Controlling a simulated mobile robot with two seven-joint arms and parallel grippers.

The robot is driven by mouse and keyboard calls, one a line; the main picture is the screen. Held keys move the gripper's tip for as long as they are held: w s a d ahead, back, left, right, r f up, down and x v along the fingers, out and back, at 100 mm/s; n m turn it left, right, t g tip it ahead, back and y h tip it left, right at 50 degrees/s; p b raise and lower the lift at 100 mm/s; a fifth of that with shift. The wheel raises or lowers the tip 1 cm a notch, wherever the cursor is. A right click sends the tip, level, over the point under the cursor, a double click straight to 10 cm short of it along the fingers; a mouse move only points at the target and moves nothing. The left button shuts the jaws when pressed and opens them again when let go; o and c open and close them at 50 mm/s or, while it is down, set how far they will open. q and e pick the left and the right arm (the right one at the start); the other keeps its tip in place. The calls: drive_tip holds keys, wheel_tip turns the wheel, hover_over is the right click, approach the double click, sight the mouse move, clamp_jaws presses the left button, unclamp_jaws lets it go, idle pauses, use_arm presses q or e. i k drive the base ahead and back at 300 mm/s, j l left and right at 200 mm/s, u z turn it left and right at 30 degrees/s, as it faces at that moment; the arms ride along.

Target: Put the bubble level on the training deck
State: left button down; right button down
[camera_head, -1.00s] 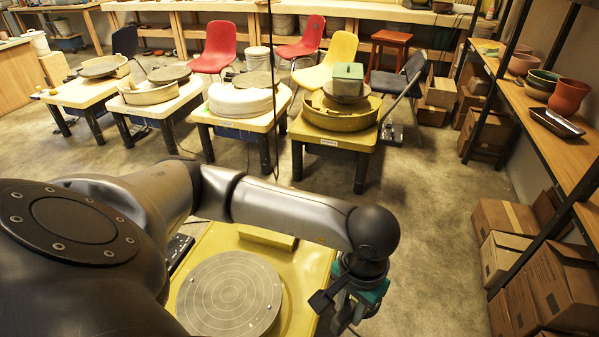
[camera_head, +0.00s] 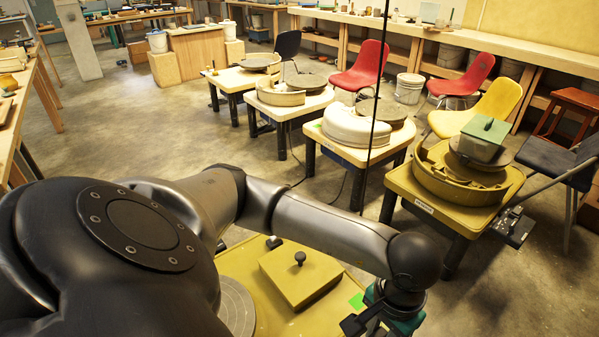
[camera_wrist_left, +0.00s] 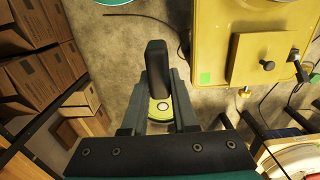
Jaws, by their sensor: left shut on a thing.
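My left gripper (camera_head: 378,318) is at the lower right of the head view, beside the near yellow deck (camera_head: 300,320). In the left wrist view the gripper (camera_wrist_left: 157,98) is shut on the bubble level (camera_wrist_left: 162,108), a small round yellow-green piece with a pale centre. It is partly hidden by the gripper, and the floor shows behind it. The yellow deck also shows in the wrist view (camera_wrist_left: 215,45), apart from the gripper. The deck carries a yellow block with a dark knob (camera_head: 300,275), a green square (camera_head: 357,300) and a grey round wheel (camera_head: 237,305), partly covered by my arm. My right gripper is out of view.
A yellow wheel table (camera_head: 440,212) with a green box (camera_head: 484,137) stands beyond my arm. Several paler wheel tables continue leftward, with chairs behind. A dark pedal (camera_head: 512,228) lies on the floor. Cardboard boxes (camera_wrist_left: 45,75) are at the left of the wrist view. Floor at left is open.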

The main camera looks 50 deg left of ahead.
sight(328, 306)
drive_tip(key=i+u, duration=0.3)
drive_tip(key=u, duration=0.2)
drive_tip(key=i+l+u, duration=0.2)
drive_tip(key=i+u, duration=0.25)
drive_tip(key=i+l+u, duration=0.15)
drive_tip(key=u, duration=0.35)
drive_tip(key=i+l+u, duration=0.2)
drive_tip(key=u, duration=0.3)
drive_tip(key=i+l+u, duration=0.1)
drive_tip(key=l+u, duration=0.25)
drive_tip(key=u, duration=0.15)
drive_tip(key=i+l+u, duration=0.1)
drive_tip(key=l+u, duration=0.25)
drive_tip(key=u, duration=0.15)
drive_tip(key=l+u, duration=0.35)
drive_tip(key=i+l+u, duration=0.1)
drive_tip(key=l+u, duration=0.3)
